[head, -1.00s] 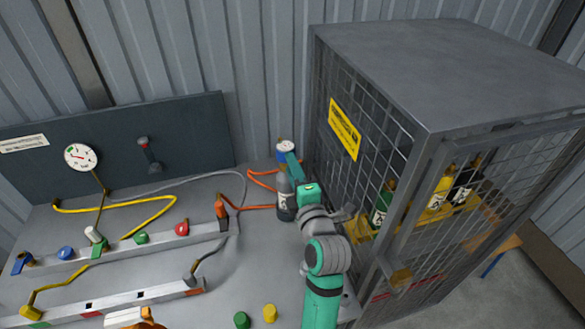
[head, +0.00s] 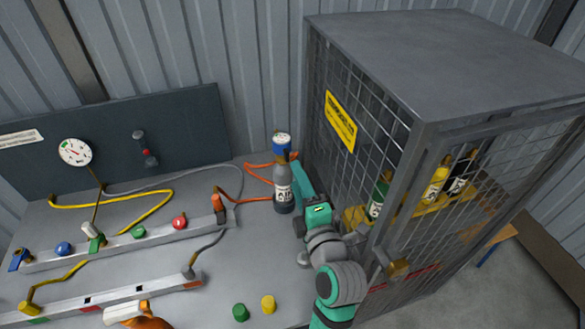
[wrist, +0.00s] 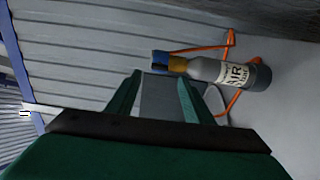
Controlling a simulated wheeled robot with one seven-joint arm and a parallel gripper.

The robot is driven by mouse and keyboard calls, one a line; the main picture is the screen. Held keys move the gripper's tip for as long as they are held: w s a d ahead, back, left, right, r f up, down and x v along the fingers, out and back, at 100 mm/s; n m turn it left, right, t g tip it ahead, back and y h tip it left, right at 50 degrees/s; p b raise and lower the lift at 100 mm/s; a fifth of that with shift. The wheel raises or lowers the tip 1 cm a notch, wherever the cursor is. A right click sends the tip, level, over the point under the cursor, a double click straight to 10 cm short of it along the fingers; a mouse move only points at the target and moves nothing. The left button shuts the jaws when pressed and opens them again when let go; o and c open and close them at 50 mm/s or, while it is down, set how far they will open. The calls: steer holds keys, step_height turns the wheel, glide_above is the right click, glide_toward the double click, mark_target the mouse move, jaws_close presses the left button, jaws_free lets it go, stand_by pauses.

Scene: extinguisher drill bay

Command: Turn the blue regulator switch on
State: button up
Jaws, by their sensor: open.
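A grey bottle labelled AIR (head: 284,193) stands upright on the bench beside the cage. On its top sits a blue regulator (head: 282,143) with a pale dial face; whether its switch is on or off I cannot tell. In the wrist view the bottle (wrist: 228,73) appears lying sideways, with the blue regulator (wrist: 160,58) just beyond the fingertips. My gripper (head: 298,168) is open and empty, just right of the bottle's neck, between it and the cage. Its two green fingers (wrist: 158,92) show apart in the wrist view.
The mesh cage (head: 362,135) with bottles stands close to my arm on the right. Orange hose (head: 258,172) runs behind the bottle. A manifold (head: 120,247) with coloured knobs, including a blue one (head: 64,248), lies left. Green (head: 240,312) and yellow (head: 268,304) caps stand in front.

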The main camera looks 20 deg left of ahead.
steer(key=shift+v, duration=1.5)
steer(key=s+d+f+m+h, duration=0.2)
steer(key=s+f+m, duration=0.2)
steer(key=f+m, duration=0.1)
steer(key=s+d+f+m+h, duration=0.3)
steer(key=s+f+m, duration=0.1)
steer(key=f+m, duration=0.2)
steer(key=s+d+f+m+t+h, duration=0.1)
steer(key=s+d+f+m+h, duration=0.1)
steer(key=f, duration=0.5)
steer(key=shift+s+d+f+m+h, duration=0.1)
steer(key=shift+s+d+m+h, duration=0.15)
steer(key=shift+s+m, duration=0.5)
steer(key=shift+s+d+m+h, duration=0.15)
steer(key=shift+s+d+m, duration=0.25)
steer(key=shift+m, duration=0.65)
steer(key=s+d+f+m+h, duration=0.1)
steer(key=s+m, duration=0.3)
steer(key=s, duration=0.6)
steer(key=s+d+f+m+h, duration=0.1)
steer(key=s+m, duration=0.3)
steer(key=s, duration=0.7)
steer(key=shift+s+d+f+g, duration=0.15)
steer(key=shift+d+f+g, duration=0.25)
steer(key=shift+d, duration=0.45)
steer(key=c, duration=0.4)
steer(key=shift+a, duration=0.1)
